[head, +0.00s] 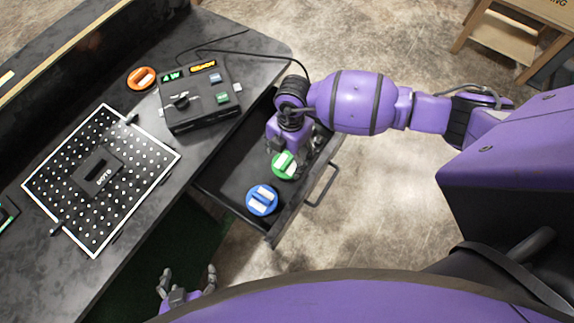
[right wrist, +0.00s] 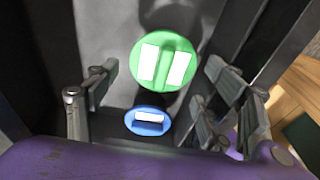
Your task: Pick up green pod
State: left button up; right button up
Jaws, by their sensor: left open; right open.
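The green pod (head: 285,165) is a round green disc with white bars, inside the open drawer. In the right wrist view the green pod (right wrist: 165,65) lies ahead, in line with the gap between my fingers. My right gripper (head: 291,152) reaches down over the drawer, open, at the pod's far edge in the head view. In its wrist view the fingers (right wrist: 160,75) stand apart on either side; I cannot tell whether they touch the pod. My left gripper (head: 188,276) is open and empty at the bottom of the head view, away from the drawer.
A blue pod (head: 262,200) lies close to the green one in the drawer (head: 229,182). An orange pod (head: 141,78) sits on the dark desk (head: 150,225) beside a black console (head: 199,98) with lit displays. A white-dotted board (head: 70,155) lies further left.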

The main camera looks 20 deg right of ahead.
aim_at(286, 161)
notch_tip(286, 161, down, 4)
jog(key=shift+s+a+r, duration=0.1)
jog(key=shift+s+r, duration=0.05)
jog(key=c, duration=0.8)
